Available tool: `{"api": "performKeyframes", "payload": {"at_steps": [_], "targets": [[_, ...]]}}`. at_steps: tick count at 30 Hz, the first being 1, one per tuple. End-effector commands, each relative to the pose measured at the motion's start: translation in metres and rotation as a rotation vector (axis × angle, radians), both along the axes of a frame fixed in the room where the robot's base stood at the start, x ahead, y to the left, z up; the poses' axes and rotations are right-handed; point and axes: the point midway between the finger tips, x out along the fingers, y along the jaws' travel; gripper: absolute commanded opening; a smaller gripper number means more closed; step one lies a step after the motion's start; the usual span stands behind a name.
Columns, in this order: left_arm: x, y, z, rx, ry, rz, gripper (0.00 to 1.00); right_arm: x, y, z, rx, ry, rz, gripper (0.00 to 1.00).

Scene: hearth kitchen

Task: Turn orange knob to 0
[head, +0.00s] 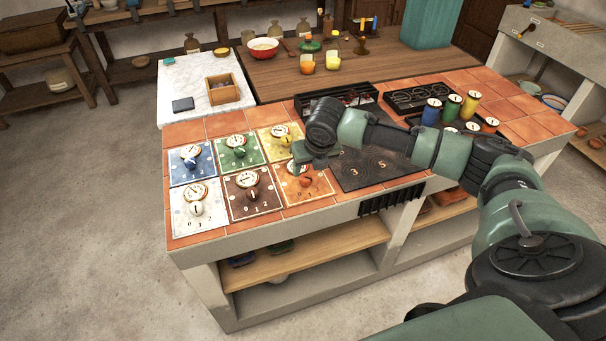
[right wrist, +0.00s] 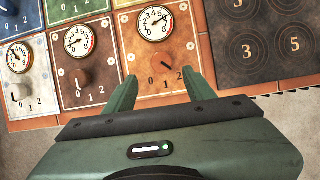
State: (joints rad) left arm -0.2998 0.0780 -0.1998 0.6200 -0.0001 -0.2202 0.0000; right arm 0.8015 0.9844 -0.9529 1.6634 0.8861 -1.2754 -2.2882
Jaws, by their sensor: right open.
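The orange panel (head: 316,194) is at the front right of a two-row block of coloured panels on the tiled counter. Its orange knob (head: 305,181) sits below a round gauge and above the digits 0, 1, 2. In the right wrist view the orange knob (right wrist: 168,64) lies just beyond the fingertips, between their lines. A dark mark on it slants; which digit it indicates I cannot tell. My right gripper (right wrist: 160,80) is open and empty; in the head view the right gripper (head: 300,160) hangs over the panel's upper part. My left gripper is not in view.
The brown panel (head: 262,203) with its knob is just left, the yellow panel (head: 273,143) behind. A dark plate (head: 372,181) with ringed numbers lies to the right. Coloured cylinders (head: 450,108) stand farther right. The counter's front edge is close to the panel.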

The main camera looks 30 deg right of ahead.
Motion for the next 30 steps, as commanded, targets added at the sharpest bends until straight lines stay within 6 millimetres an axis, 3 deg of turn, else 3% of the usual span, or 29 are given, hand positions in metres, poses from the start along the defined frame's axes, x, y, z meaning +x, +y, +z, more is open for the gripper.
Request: {"api": "performKeyframes", "payload": {"at_steps": [5, 16, 28, 30], "targets": [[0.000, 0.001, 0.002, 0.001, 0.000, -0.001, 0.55, 0.005, -0.005, -0.010, -0.010, 0.007, 0.017, 0.54], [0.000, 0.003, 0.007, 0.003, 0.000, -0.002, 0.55, 0.026, -0.010, -0.061, -0.010, 0.004, 0.015, 0.54], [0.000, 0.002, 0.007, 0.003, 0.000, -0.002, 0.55, 0.029, -0.011, -0.070, -0.011, 0.004, 0.017, 0.54], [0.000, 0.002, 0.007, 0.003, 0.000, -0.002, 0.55, 0.029, -0.011, -0.070, -0.010, 0.004, 0.016, 0.35]]}}
